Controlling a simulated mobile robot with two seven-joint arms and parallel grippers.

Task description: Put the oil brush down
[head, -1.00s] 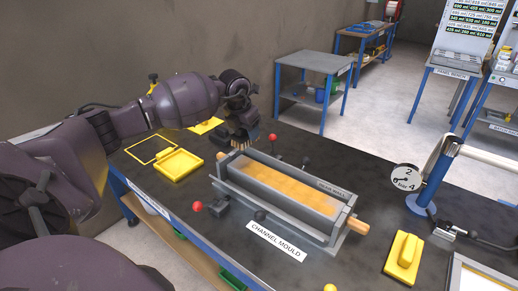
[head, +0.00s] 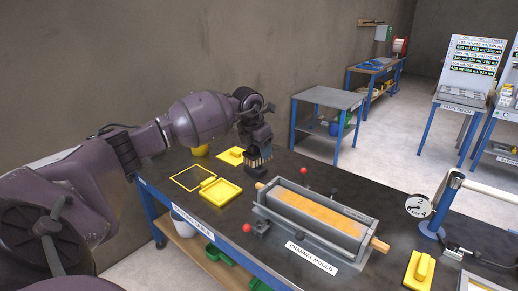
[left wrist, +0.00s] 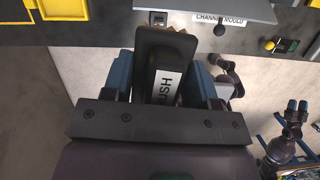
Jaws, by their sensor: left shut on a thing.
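My left gripper (head: 257,146) is shut on the oil brush (left wrist: 165,85). In the left wrist view the dark brush handle, with a white label reading partly "USH", sits between its blue fingers. The gripper is beyond the left end of the channel mould (head: 300,231), beside a yellow plate (head: 229,157). A small gripper shape with blue tips (left wrist: 297,106), probably my right one, shows far off in the left wrist view.
Red-knobbed levers flank the mould. A gauge (head: 418,206) and a yellow float-like tool (head: 420,268) are at right. Bare bench lies behind the mould.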

